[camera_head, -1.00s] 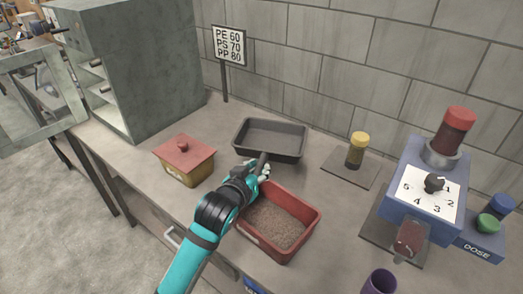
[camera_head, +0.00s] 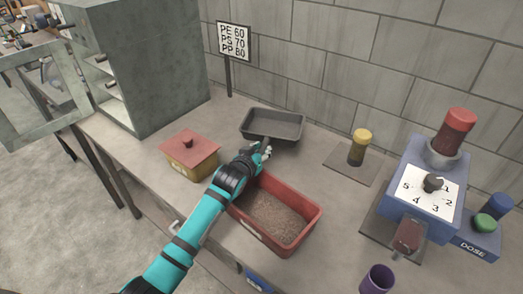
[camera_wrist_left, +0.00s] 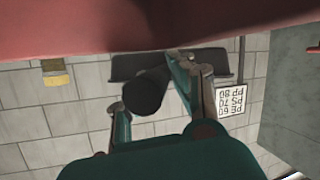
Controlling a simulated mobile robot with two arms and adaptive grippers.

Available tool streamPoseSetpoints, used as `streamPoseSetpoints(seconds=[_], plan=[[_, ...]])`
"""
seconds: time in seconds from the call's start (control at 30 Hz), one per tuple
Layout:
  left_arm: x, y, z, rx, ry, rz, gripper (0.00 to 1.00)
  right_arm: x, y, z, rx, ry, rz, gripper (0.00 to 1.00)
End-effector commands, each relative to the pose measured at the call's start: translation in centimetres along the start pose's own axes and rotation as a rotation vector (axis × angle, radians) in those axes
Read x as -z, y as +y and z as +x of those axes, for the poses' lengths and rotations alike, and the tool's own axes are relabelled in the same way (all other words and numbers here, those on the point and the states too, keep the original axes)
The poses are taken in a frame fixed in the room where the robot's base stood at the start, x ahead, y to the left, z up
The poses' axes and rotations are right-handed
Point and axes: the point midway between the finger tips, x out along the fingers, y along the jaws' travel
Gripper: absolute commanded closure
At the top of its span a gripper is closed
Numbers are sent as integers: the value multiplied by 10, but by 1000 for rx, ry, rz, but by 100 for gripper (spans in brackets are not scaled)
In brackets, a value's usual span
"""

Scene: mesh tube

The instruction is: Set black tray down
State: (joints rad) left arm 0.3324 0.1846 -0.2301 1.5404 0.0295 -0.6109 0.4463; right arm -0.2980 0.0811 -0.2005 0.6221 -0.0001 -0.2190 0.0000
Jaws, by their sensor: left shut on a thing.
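The black tray (camera_head: 272,124) is a shallow dark rectangular pan at the back of the counter, near the wall, with a short dark handle towards me. My left gripper (camera_head: 265,147) is shut on that handle, behind the red bin. In the left wrist view, which is upside down, the round handle end (camera_wrist_left: 148,92) shows between the fingers and the tray (camera_wrist_left: 125,65) lies beyond it. I cannot tell whether the tray's underside touches the counter. My right gripper is not in view.
A red bin of granules (camera_head: 280,214) stands close under my left wrist. A lidded yellow-red box (camera_head: 190,158) is at left, a yellow-capped jar (camera_head: 358,147) at right. The sign (camera_head: 234,43) stands behind the tray; a blue dosing machine (camera_head: 428,185) is farther right.

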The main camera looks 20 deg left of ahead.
Motion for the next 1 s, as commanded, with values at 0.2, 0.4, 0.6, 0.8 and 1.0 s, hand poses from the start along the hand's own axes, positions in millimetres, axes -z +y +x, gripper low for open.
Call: streamPoseSetpoints(seconds=[0.2,0.4,0.6,0.8,1.0], plan=[[-2,0,1,0,1,0,100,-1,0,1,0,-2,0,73],[-7,-1,3,0,1,0,100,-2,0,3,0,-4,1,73],[-10,-2,4,0,2,0,100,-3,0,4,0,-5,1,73],[-11,-2,4,0,0,0,55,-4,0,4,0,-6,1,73],[-11,-2,4,0,0,0,54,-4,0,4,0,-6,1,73]])
